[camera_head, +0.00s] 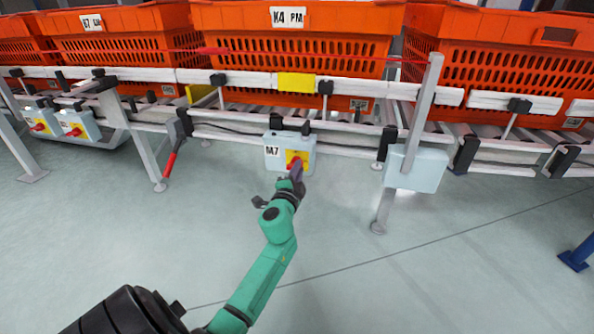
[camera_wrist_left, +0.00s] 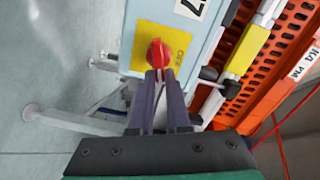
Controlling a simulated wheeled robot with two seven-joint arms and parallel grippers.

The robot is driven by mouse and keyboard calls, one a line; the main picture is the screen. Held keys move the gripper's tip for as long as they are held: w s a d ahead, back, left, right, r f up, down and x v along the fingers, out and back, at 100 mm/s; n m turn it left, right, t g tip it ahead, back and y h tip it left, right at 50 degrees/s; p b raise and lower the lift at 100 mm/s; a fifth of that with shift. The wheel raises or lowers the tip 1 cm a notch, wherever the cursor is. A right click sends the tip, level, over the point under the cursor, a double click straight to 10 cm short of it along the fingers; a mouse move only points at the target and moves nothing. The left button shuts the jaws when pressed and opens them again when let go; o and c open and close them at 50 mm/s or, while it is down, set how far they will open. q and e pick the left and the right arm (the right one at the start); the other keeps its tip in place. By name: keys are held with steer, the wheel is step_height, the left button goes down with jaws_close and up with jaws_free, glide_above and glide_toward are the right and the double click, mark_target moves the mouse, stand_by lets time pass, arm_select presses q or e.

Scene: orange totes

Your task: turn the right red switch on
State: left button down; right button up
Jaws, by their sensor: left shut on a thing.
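The right red switch is a red rotary knob on a yellow plate (camera_head: 299,155) on a light grey box (camera_head: 274,160) marked M7, below the conveyor rail. In the left wrist view the red knob (camera_wrist_left: 155,51) stands upright in the picture on its yellow plate (camera_wrist_left: 172,48). My left gripper (camera_head: 297,170) reaches up to the box and covers much of the knob in the head view. In the wrist view its two dark fingers (camera_wrist_left: 160,76) are close together with their tips at the knob's lower end, shut on it. My right gripper is not in view.
Two similar boxes with red switches (camera_head: 40,127) (camera_head: 74,132) hang at the far left. Orange totes (camera_head: 290,50) stand on the conveyor. A metal post with a plain grey box (camera_head: 418,168) stands to the right of M7. The floor in front is clear.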

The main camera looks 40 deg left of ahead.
arm_select(q)
steer(key=m, duration=0.4)
steer(key=shift+d+f, duration=0.1)
steer(key=shift+f, duration=0.25)
stand_by(0.3)
steer(key=c, duration=0.9)
jaws_free()
steer(key=v, duration=1.4)
steer(key=shift+s+d+b, duration=0.15)
steer(key=shift+s+b, duration=0.1)
steer(key=shift+b, duration=0.1)
